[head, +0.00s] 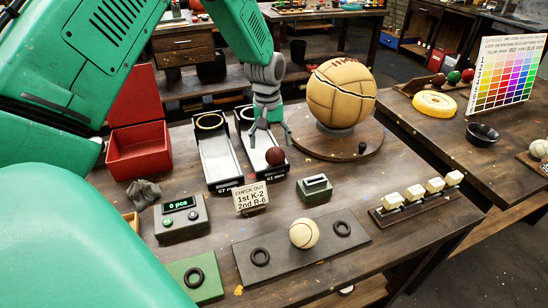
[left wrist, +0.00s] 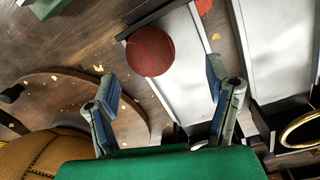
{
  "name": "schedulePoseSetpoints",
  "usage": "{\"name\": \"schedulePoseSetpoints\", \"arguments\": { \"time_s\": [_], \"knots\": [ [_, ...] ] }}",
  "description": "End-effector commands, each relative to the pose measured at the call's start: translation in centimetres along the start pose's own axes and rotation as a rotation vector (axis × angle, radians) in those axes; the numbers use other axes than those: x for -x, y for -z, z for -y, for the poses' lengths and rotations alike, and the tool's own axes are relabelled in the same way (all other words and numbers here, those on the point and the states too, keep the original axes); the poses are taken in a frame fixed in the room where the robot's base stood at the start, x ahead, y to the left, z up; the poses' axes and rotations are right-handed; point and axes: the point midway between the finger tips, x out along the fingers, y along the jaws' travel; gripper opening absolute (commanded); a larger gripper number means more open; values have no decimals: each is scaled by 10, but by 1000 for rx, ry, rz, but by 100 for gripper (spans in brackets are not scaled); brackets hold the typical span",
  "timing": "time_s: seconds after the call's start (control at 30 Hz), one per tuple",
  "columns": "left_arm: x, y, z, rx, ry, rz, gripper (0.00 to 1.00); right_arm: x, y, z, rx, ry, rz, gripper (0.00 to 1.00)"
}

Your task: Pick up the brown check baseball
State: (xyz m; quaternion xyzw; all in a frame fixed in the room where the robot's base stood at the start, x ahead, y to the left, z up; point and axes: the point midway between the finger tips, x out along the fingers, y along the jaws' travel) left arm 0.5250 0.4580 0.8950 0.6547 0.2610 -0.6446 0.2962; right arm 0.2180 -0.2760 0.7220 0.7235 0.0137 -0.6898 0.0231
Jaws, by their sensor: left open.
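My left gripper (head: 270,137) points down just above and behind the ball. In the left wrist view the fingers (left wrist: 163,76) are spread wide and empty, with the ball beyond the gap between their tips. My right gripper is not in view.
A large tan stitched ball (head: 341,93) sits on a round wooden base close right of the gripper. A second channel (head: 217,150) and a red bin (head: 140,150) stand left. In front are a check-out sign (head: 251,198), a counter box (head: 181,218) and a cream ball (head: 304,234).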

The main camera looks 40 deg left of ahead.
Motion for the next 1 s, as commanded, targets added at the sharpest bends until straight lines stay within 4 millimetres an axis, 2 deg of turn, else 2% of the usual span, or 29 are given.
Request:
{"name": "schedulePoseSetpoints", "arguments": {
  "time_s": [0.13, 0.4, 0.67, 0.7, 0.77, 0.8, 0.87, 0.93, 0.97, 1.0],
  "knots": [
    [-12, -4, -4, -3, 2, 0, 73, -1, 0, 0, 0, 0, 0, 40],
    [-50, -3, -5, -1, -1, 2, 73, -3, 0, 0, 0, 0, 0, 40],
    [-53, -3, -4, -1, -1, 1, 73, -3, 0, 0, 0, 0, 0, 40],
    [-53, -3, -5, -1, -1, 1, 69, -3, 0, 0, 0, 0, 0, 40],
    [-53, -3, -5, -1, -1, 1, 48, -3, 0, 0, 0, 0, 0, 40],
    [-53, -3, -5, -1, -1, 0, 34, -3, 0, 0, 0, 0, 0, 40],
    [-53, -4, -6, -1, 0, 0, 16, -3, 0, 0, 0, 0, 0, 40],
    [-52, -4, -6, -2, 1, -1, 16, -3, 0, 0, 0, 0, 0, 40],
    [-52, -4, -7, -2, 0, -1, 11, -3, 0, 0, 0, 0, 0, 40],
    [-52, -4, -7, -2, 0, -1, 11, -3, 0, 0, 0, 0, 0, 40]
  ]
}}
